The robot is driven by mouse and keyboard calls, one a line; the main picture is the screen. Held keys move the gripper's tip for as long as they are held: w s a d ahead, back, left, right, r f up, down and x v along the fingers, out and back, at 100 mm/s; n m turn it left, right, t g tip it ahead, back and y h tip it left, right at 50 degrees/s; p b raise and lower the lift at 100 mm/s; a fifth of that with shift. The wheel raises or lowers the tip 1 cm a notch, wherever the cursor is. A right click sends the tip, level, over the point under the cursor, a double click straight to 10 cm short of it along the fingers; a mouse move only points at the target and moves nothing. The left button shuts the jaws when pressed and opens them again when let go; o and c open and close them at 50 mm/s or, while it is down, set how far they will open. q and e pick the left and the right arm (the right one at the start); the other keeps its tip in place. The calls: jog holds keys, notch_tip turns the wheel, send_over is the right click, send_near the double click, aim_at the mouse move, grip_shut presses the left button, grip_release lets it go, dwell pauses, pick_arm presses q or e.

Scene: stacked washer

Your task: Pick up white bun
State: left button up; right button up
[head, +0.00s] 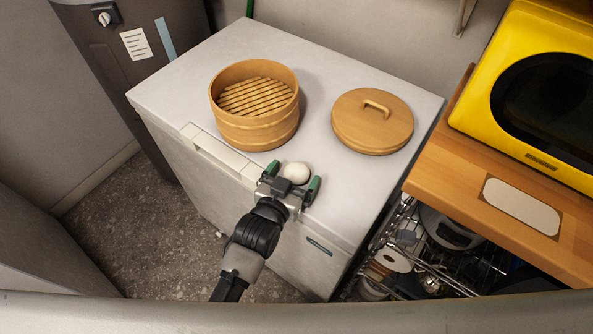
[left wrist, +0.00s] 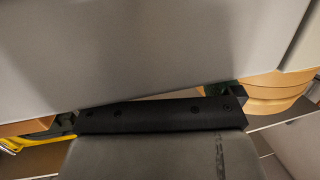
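The white bun (head: 297,172) is small and round and sits on the white chest top near its front edge. My left gripper (head: 293,179) is open, with one green-tipped finger on each side of the bun. I cannot tell whether either finger touches it. In the left wrist view the bun is not visible; the dark gripper body (left wrist: 160,116) fills the lower middle. My right gripper is in neither view.
The white chest (head: 330,75) holds a round bamboo steamer (head: 258,134), open with a slatted base, and its wooden lid (head: 373,125). A yellow microwave (head: 490,75) stands on a wooden counter (head: 450,185) at right. Below is a wire rack (head: 480,265) of dishes.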

aim_at(293, 175)
pick_arm(q)
jog(key=c, duration=1)
jog(key=shift+o, duration=0.2)
jog(key=shift+r, duration=0.15)
notch_tip(293, 175, up, 10)
jog(key=shift+f, duration=0.1)
